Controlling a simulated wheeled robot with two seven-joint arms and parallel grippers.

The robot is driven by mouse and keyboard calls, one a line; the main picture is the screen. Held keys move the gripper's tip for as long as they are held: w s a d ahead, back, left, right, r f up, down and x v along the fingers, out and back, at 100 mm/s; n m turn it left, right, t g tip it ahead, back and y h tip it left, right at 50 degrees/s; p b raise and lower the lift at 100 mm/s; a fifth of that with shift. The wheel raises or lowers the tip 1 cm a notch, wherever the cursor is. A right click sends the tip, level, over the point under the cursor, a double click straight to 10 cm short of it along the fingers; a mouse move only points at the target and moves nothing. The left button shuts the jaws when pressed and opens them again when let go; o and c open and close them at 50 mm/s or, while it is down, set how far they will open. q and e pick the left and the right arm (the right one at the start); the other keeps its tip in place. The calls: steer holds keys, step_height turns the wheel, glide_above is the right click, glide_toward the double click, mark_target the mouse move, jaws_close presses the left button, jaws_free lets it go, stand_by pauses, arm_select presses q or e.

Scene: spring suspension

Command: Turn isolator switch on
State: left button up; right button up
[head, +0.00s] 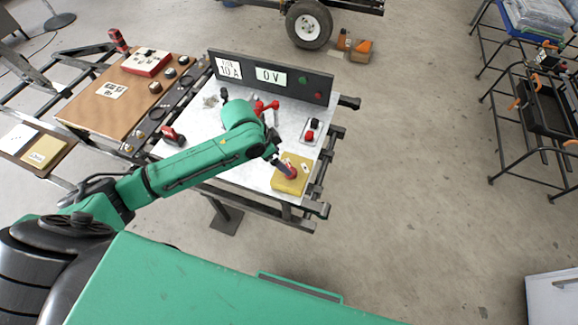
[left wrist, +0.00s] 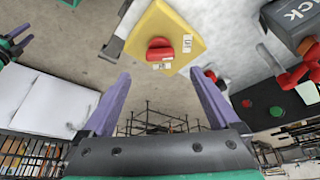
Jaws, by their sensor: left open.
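The isolator switch is a yellow box (head: 288,186) with a red knob (head: 292,174) on its top. It sits at the near right corner of the light metal bench top. In the left wrist view the yellow box (left wrist: 181,22) and red knob (left wrist: 159,49) show just beyond the fingertips, with small white labels beside the knob. My left gripper (left wrist: 160,73) is open, its two purple fingers apart and nothing between them. In the head view my left gripper (head: 283,164) is over the box and partly covers the knob. Contact with the knob cannot be told.
A dark panel (head: 300,88) with "10 A" and "0 V" displays stands at the bench's back. A small plate with black and red knobs (head: 312,130) lies behind the yellow box. Red clamp-like parts (head: 265,106) are further left. A brown board (head: 115,97) adjoins the bench's left side.

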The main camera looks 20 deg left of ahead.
mark_target(289, 167)
arm_select(q)
steer(key=x, duration=0.7)
steer(key=shift+w+d+f, duration=0.1)
steer(key=shift+w+f, duration=0.05)
steer(key=shift+f, duration=0.2)
steer(key=c, duration=1.4)
